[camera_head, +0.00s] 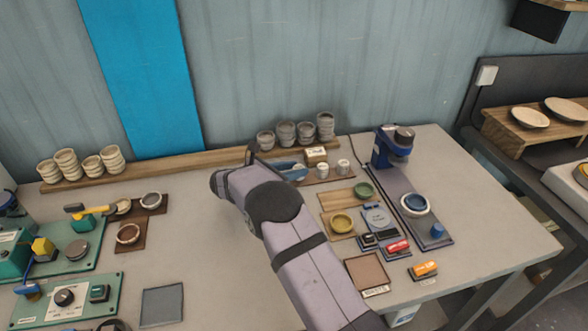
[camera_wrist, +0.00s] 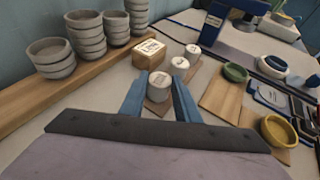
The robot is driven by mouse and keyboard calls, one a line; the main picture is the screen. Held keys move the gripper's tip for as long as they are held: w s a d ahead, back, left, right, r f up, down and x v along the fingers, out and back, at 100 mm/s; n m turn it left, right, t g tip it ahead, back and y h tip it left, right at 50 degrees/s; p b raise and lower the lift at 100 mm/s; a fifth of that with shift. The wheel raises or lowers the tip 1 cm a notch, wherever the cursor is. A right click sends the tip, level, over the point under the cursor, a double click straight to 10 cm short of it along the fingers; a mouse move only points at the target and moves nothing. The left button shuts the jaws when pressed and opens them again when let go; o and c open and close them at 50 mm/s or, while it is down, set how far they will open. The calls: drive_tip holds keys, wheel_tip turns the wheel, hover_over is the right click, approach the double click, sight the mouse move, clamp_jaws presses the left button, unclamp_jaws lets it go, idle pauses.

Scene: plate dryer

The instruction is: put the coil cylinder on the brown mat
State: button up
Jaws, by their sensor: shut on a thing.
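Three small pale cylinders with dark top markings stand in a row in the wrist view: a near one (camera_wrist: 159,82), a middle one (camera_wrist: 180,66) and a far one (camera_wrist: 193,52). The markings are too small to tell which is the coil cylinder. My gripper (camera_wrist: 158,88), with blue fingers, is shut on the near cylinder, which is upright between them at the row's brown strip. In the head view my gripper (camera_head: 289,170) is at the left end of the row, partly hidden by my arm. A square brown mat (camera_head: 367,272) with a label lies bare near the front of the table.
A labelled block (camera_wrist: 149,48) stands behind the row, with stacked grey cups (camera_wrist: 87,38) on a wooden shelf behind. Wooden boards with a green bowl (camera_head: 364,190) and a yellow bowl (camera_head: 341,223) lie between the row and mat. A blue machine (camera_head: 385,150) stands right.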

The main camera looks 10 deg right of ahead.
drive_tip(key=shift+f+b, duration=0.4)
drive_tip(key=shift+f, duration=0.1)
idle(0.4)
drive_tip(key=o, duration=1.2)
drive_tip(key=shift+o, duration=0.6)
drive_tip(key=shift+o, duration=1.2)
drive_tip(key=shift+r, duration=0.1)
wheel_tip(320, 180, up, 7)
drive_tip(key=p, duration=0.5)
